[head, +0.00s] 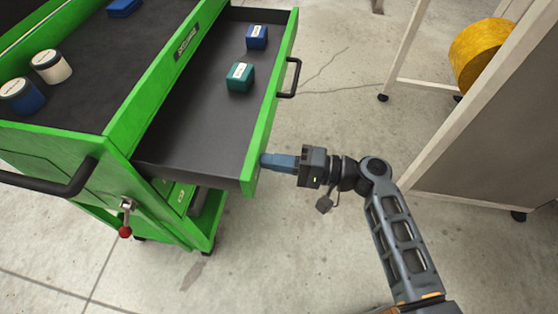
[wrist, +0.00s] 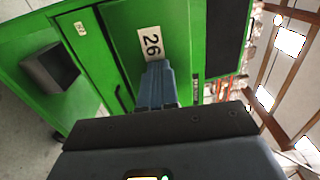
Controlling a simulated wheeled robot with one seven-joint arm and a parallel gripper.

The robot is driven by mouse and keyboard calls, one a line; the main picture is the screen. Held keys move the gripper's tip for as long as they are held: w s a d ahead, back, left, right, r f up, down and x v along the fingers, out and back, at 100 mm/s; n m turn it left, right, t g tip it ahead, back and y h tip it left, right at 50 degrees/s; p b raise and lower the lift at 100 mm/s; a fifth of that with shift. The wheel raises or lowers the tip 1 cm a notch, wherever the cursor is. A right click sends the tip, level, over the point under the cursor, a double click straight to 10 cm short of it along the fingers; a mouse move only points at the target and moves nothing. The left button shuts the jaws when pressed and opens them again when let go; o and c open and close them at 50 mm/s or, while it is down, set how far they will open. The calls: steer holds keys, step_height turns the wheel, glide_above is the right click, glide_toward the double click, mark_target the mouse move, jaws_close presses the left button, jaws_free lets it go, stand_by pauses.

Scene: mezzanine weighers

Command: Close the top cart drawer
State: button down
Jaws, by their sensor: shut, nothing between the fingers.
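The green cart's top drawer (head: 190,140) is pulled open to the right in the head view, with a dark lining. Its green front panel (head: 276,90) carries a black bar handle (head: 291,78). A blue box (head: 257,37) and a teal box (head: 240,77) lie in it. My gripper (head: 266,161) is shut and empty, its blue fingertips at the near end of the drawer front, below the handle in the picture. In the wrist view the fingertips (wrist: 157,70) point at a green panel with a "26" label (wrist: 150,43); whether they touch it I cannot tell.
The cart top (head: 95,75) holds a white-labelled jar (head: 51,67), a blue jar (head: 21,96) and a blue box (head: 124,7). A red-tipped lever (head: 125,231) hangs at its near side. A wheeled panel (head: 490,130) and yellow roll (head: 478,52) stand right; floor between is clear.

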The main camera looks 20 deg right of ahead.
mark_target(174, 153)
steer(key=b+x, duration=1)
steer(key=x, duration=1.4)
steer(key=shift+f, duration=0.1)
steer(key=shift+w+a, duration=0.25)
steer(key=shift+a, duration=0.2)
steer(key=shift+a+b, duration=0.1)
steer(key=shift+b, duration=0.2)
steer(key=shift+a+r, duration=0.1)
steer(key=shift+r, duration=0.2)
